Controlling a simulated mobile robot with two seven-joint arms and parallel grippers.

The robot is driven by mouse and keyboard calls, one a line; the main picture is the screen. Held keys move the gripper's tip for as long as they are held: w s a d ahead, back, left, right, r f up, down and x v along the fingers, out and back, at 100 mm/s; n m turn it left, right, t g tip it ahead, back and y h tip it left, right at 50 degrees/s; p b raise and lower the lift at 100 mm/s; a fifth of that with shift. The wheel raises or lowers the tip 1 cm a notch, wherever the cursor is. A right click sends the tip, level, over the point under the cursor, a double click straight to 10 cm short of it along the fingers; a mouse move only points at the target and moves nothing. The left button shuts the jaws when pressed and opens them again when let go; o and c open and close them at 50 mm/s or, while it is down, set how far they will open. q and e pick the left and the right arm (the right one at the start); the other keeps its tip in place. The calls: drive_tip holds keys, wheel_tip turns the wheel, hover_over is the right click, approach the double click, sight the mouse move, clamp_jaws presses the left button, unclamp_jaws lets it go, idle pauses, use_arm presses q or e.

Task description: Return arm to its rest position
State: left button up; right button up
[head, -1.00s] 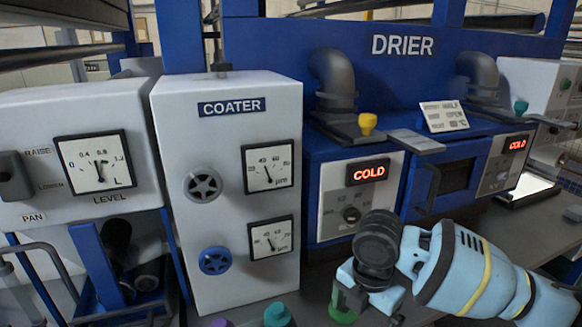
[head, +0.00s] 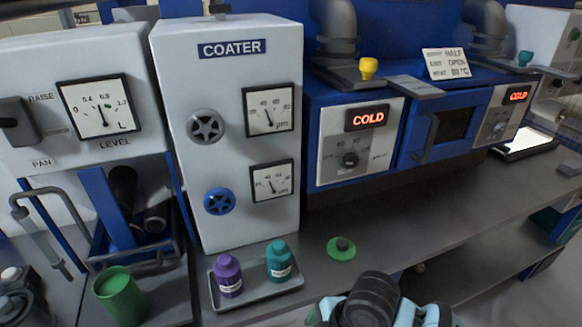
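My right arm shows at the bottom edge, with a dark round joint and light-blue links; no gripper fingers show there. My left arm is not in view. A green disc with a dark knob (head: 341,248) lies on the grey bench (head: 420,225), apart from my arm. A purple bottle (head: 228,277) and a teal bottle (head: 279,262) stand upright in a shallow grey tray (head: 258,303).
The white coater (head: 280,215) has two gauges and two handwheels. The drier (head: 362,140) behind the bench reads COLD on its displays. A green cup (head: 121,297) stands at the lower left. The bench right of the disc is clear.

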drive_tip(key=s+d+f+m+h, duration=0.2)
drive_tip(key=s+d+f+m, duration=0.2)
drive_tip(key=s+d+m, duration=0.65)
drive_tip(key=s+d+f+m+h, duration=0.2)
drive_tip(key=s+d+f+m, duration=0.2)
drive_tip(key=s+d+m, duration=0.65)
drive_tip(key=w+a+f+n+t+y, duration=0.2)
drive_tip(key=w+a+f+n+t, duration=0.1)
drive_tip(key=a+f+t, duration=0.3)
drive_tip(key=shift+w+f+t+p, duration=0.35)
drive_tip(key=shift+w+f+t, duration=0.45)
drive_tip(key=shift+f+t, duration=0.5)
drive_tip(key=shift+a, duration=0.1)
